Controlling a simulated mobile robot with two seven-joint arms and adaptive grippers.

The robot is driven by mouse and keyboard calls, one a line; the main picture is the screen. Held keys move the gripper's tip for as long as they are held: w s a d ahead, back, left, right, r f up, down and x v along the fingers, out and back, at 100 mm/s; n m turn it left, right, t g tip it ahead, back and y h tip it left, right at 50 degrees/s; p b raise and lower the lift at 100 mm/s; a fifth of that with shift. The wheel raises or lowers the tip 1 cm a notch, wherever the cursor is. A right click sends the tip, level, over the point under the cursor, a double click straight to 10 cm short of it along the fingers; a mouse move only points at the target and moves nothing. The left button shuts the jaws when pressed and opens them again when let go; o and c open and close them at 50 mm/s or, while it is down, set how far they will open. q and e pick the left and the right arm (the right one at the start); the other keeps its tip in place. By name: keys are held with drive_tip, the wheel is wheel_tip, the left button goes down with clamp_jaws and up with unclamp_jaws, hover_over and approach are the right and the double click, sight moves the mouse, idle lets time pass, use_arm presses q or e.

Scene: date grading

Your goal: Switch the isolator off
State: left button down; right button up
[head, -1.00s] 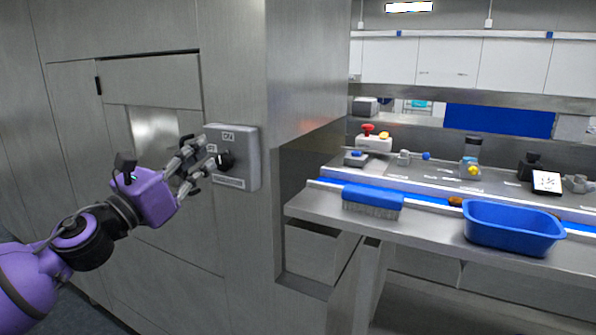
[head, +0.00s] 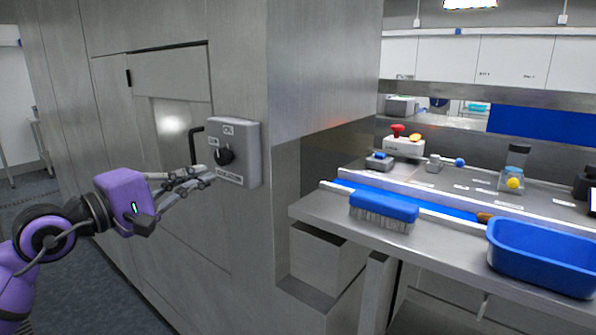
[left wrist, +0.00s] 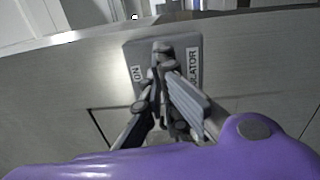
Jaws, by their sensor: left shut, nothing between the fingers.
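The isolator (head: 248,155) is a grey box on the steel cabinet face, left of centre in the head view. Its labels read ON at the top, apparently OFF at the left, and ISOLATOR below. A black rotary knob (head: 224,157) sits at its middle; I cannot tell which label it points to. My left gripper (head: 208,177) is shut and empty, its fingertips just left of and below the knob. I cannot tell whether they touch the box. In the left wrist view, the fingers (left wrist: 165,60) cover the middle of the isolator box (left wrist: 193,45) and hide the knob. My right gripper is out of view.
A black handle (head: 194,148) juts from the cabinet just left of the isolator. To the right, a steel bench (head: 325,208) carries a blue brush (head: 384,206), a blue tub (head: 541,255) and a red-button box (head: 402,147). Open floor lies at far left.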

sight(225, 156)
use_arm(q)
drive_tip(key=shift+m+y, duration=0.3)
drive_tip(key=shift+y, duration=0.1)
drive_tip(key=x, duration=0.3)
drive_tip(key=f+x, duration=0.1)
drive_tip(key=x, duration=0.2)
drive_tip(key=shift+w+f, duration=0.25)
drive_tip(key=shift+w, duration=0.05)
drive_tip(key=shift+r, duration=0.2)
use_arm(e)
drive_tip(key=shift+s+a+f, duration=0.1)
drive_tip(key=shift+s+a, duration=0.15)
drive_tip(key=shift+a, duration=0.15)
use_arm(q)
drive_tip(key=shift+r, duration=0.15)
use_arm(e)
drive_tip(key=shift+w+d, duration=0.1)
use_arm(q)
drive_tip(key=shift+a+r, duration=0.15)
